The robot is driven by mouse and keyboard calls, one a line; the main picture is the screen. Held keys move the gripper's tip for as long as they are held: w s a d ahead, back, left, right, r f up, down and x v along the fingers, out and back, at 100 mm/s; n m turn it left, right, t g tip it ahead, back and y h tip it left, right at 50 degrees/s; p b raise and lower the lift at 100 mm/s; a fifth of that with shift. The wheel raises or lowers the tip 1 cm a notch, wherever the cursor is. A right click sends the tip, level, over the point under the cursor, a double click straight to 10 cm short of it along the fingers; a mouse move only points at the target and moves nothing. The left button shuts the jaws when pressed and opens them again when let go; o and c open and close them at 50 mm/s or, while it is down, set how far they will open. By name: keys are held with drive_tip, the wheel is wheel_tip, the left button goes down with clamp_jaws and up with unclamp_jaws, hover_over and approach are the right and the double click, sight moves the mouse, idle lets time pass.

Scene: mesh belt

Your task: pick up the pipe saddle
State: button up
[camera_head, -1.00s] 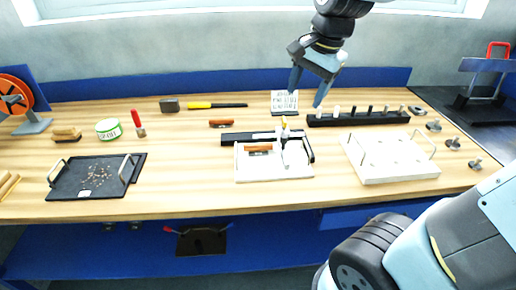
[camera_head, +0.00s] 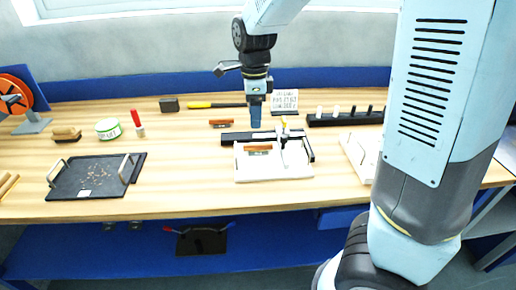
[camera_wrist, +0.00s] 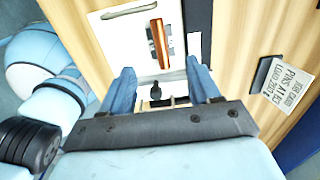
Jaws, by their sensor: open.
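No part is labelled as the pipe saddle, and I cannot tell for sure which one it is. A copper-brown piece on a grey mount (camera_head: 258,147) lies on the white board (camera_head: 270,174); it also shows in the wrist view (camera_wrist: 157,42). A similar brown piece (camera_head: 221,123) lies on the bench behind it, to the left. My gripper (camera_head: 256,112) points down above the bench, behind the white board. In the wrist view my gripper (camera_wrist: 161,88) is open and empty, its blue fingers wide apart. The copper-brown piece appears beyond the fingertips, apart from them.
A black bar and upright clamp parts (camera_head: 284,138) stand on the board's back side. A black tray (camera_head: 90,178) lies left. Bare bench lies between tray and board.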

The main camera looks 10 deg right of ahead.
hover_over(258, 148)
drive_tip(key=w, duration=0.1)
drive_tip(key=f, duration=0.5)
drive_tip(key=shift+a+f, duration=0.25)
drive_tip(key=shift+a, duration=0.1)
drive_tip(key=shift+a+f, duration=0.2)
drive_tip(key=shift+f, duration=2.45)
drive_tip(key=c, duration=1.1)
drive_tip(key=shift+o, duration=0.2)
drive_tip(key=shift+w+r, duration=0.1)
drive_tip(key=shift+r, duration=0.1)
